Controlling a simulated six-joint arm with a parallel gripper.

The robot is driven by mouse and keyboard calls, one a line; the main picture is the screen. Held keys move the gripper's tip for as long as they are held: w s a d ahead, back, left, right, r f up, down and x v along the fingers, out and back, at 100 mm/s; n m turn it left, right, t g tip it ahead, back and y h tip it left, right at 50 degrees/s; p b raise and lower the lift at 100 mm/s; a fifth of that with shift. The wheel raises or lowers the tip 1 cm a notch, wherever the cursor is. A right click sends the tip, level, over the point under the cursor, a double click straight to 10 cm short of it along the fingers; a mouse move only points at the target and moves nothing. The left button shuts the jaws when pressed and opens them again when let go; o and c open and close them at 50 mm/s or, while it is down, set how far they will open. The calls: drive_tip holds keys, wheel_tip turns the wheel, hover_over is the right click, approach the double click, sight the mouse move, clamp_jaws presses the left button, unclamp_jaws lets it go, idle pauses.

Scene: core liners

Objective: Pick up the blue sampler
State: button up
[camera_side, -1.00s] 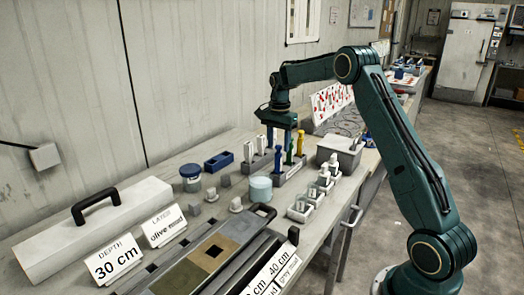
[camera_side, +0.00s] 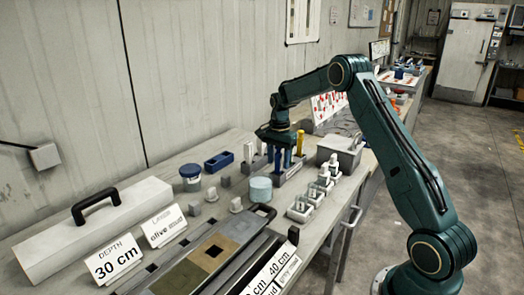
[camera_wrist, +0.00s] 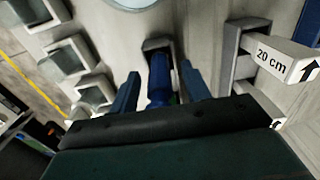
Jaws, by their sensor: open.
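The blue sampler (camera_side: 278,163) stands upright in a grey rack (camera_side: 291,175) on the bench. In the wrist view the blue sampler (camera_wrist: 159,80) shows between my two blue fingers, with a gap on each side. My gripper (camera_side: 279,154) is open and lowered around the sampler's upper part; it also shows in the wrist view (camera_wrist: 160,72). The sampler's top is hidden by my gripper.
White pieces, one labelled 20 cm (camera_wrist: 278,62), stand in a holder beside the rack. A light-blue round container (camera_side: 260,189) stands in front. A grey lidded box (camera_side: 342,153) and small white trays (camera_side: 300,209) lie to the right.

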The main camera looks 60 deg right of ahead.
idle(0.5)
clamp_jaws()
drive_tip(key=shift+r, duration=0.1)
wheel_tip(320, 180, up, 20)
idle(0.8)
idle(0.5)
